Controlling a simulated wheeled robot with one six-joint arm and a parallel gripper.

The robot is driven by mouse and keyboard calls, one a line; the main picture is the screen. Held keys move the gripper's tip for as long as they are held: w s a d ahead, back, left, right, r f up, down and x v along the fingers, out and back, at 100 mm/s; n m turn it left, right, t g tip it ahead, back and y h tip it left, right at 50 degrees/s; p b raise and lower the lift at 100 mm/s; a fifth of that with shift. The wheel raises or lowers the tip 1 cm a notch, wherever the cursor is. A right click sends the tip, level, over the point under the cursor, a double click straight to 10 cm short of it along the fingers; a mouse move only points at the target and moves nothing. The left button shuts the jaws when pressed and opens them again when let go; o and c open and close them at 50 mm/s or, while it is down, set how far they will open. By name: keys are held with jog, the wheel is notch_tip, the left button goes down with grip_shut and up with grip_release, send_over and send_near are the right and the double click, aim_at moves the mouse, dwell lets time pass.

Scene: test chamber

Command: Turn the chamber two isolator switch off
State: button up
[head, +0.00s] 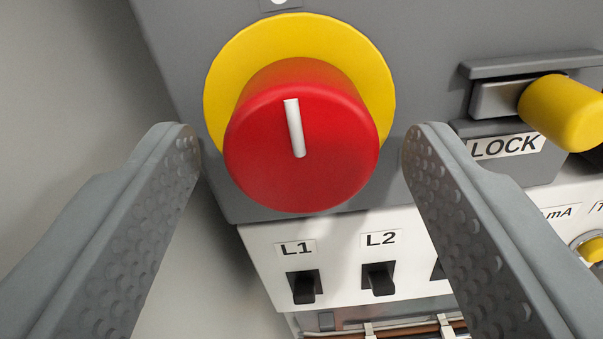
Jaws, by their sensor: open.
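The isolator switch is a red round knob (260,165) on a yellow disc (225,80), mounted on a grey panel (425,60). A white line on the knob's face points nearly straight up in the picture, leaning slightly left. My gripper (300,145) is open, with one grey dimpled finger to the left of the knob and one to the right. A gap shows between each finger and the knob. A small label above the disc is cut off by the top edge, so I cannot read which chamber it names.
A yellow-tipped latch (562,112) with a LOCK label (506,146) sits close to the right finger. Below, a white panel (345,290) carries black toggles labelled L1 (304,287) and L2 (379,279). Left of the grey panel is bare wall.

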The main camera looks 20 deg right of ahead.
jog(key=v, duration=1.7)
jog(key=shift+s+a, duration=0.15)
jog(key=s+a+r, duration=0.4)
jog(key=s+r, duration=0.5)
jog(key=shift+a+r, duration=0.15)
jog(key=shift+r, duration=0.1)
dwell(0.3)
jog(key=v, duration=1.5)
jog(key=shift+s+r, duration=0.1)
jog(key=shift+s, duration=0.15)
